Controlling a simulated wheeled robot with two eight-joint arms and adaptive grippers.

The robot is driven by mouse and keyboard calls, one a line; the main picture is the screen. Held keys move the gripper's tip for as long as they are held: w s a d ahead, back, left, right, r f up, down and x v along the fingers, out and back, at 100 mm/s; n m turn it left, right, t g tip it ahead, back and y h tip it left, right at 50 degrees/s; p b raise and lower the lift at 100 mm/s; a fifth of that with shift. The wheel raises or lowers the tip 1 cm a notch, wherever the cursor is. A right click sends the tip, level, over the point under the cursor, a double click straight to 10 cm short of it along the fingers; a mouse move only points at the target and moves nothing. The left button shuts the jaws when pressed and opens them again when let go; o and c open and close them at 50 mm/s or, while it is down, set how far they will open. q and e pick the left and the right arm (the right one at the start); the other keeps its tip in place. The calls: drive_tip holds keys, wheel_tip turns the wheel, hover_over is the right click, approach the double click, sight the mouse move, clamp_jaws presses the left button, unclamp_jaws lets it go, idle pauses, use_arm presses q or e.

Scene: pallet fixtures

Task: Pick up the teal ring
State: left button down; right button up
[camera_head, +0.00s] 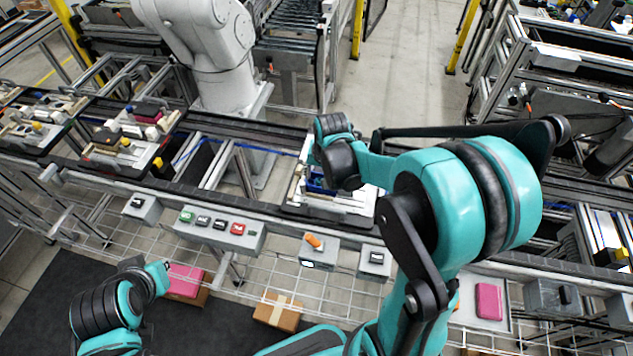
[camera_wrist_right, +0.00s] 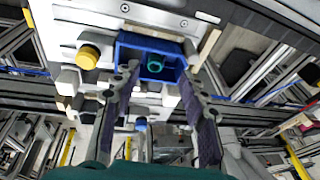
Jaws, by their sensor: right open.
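The teal ring (camera_wrist_right: 155,66) lies inside a small blue box (camera_wrist_right: 125,48) on a pale fixture plate (camera_wrist_right: 85,16) in the right wrist view. My right gripper (camera_wrist_right: 158,72) is open, with its two dark fingers on either side of the ring's line and their tips near the box's front edge. Nothing is held between them. In the head view the blue box (camera_head: 318,184) shows partly below my right wrist, which hides the ring and the fingers. My left arm shows at the lower left of the head view, with no fingers visible.
A yellow knob (camera_wrist_right: 88,56) stands left of the box, and a beige block (camera_wrist_right: 208,45) stands close to its right. The conveyor (camera_head: 230,205) carries other loaded pallets (camera_head: 125,140) at the left. A white robot arm (camera_head: 205,50) stands behind it.

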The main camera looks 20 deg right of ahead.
sight(319, 182)
drive_tip(key=x, duration=0.2)
drive_tip(key=d+b+x, duration=0.1)
drive_tip(key=x, duration=0.1)
drive_tip(key=shift+w+f, duration=0.1)
drive_tip(key=shift+f, duration=0.05)
drive_tip(key=shift+a, duration=0.1)
drive_tip(key=shift+c, duration=0.9)
drive_tip(key=c, duration=0.7)
drive_tip(key=shift+o, duration=0.2)
